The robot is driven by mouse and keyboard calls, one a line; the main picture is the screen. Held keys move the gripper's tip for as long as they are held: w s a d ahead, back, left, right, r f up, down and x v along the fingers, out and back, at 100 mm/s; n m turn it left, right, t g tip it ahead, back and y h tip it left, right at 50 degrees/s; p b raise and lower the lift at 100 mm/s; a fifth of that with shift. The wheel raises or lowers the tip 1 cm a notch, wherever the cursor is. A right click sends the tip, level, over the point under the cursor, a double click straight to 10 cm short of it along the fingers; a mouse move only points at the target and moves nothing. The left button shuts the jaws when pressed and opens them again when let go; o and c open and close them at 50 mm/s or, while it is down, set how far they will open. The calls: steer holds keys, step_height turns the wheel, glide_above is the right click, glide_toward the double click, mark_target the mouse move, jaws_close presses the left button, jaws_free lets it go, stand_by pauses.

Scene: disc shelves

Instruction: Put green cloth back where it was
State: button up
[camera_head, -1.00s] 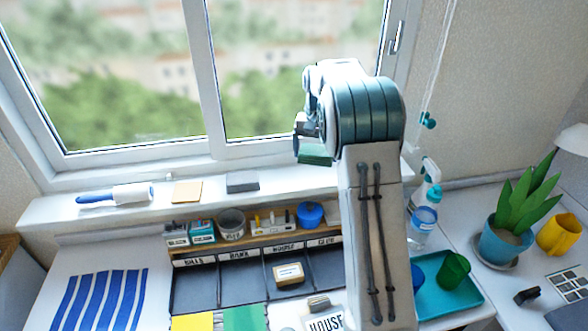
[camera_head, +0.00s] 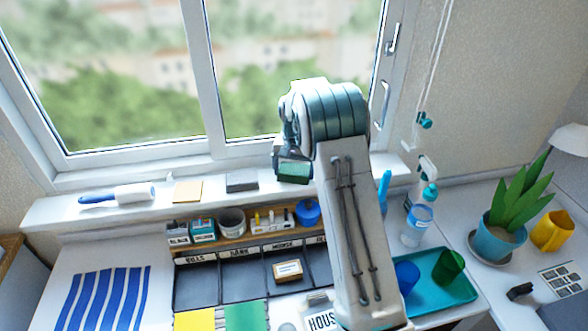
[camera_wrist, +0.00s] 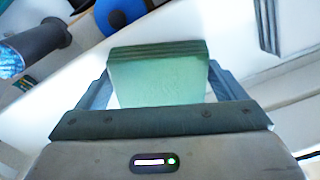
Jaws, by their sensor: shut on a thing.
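The green cloth is a folded, layered block. In the wrist view the green cloth (camera_wrist: 158,80) sits between the two fingers of my gripper (camera_wrist: 155,92), which is shut on it. In the head view the green cloth (camera_head: 294,172) hangs under my gripper (camera_head: 288,160), in front of the window and over the sill, right of the grey folded piece. I cannot tell exactly how high it is above the sill (camera_head: 225,204).
On the sill lie a lint roller (camera_head: 120,194), a tan piece (camera_head: 187,191) and a grey piece (camera_head: 241,182). The sill right of the grey piece looks clear. Below stand a blue round container (camera_head: 307,212), a grey cup (camera_head: 232,221) and the desk organiser (camera_head: 198,287). A spray bottle (camera_head: 427,195) stands right.

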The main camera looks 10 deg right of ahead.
mark_target(294, 169)
steer(key=shift+f, duration=0.2)
steer(key=o, duration=0.6)
steer(key=shift+r, duration=0.1)
step_height(294, 169, up, 12)
steer(key=b, duration=0.1)
steer(key=s+r+n+t, duration=0.1)
steer(key=s+r, duration=0.5)
steer(key=s, duration=0.2)
steer(key=s+f+n+t, duration=0.1)
steer(key=s, duration=0.8)
steer(key=s+f+n, duration=0.1)
steer(key=s, duration=0.9)
steer(key=s+f+n+t, duration=0.1)
steer(key=s, duration=0.9)
steer(key=shift+s+f+n+t, duration=0.1)
steer(key=shift+f+n+t, duration=0.15)
steer(key=shift+n+t, duration=0.05)
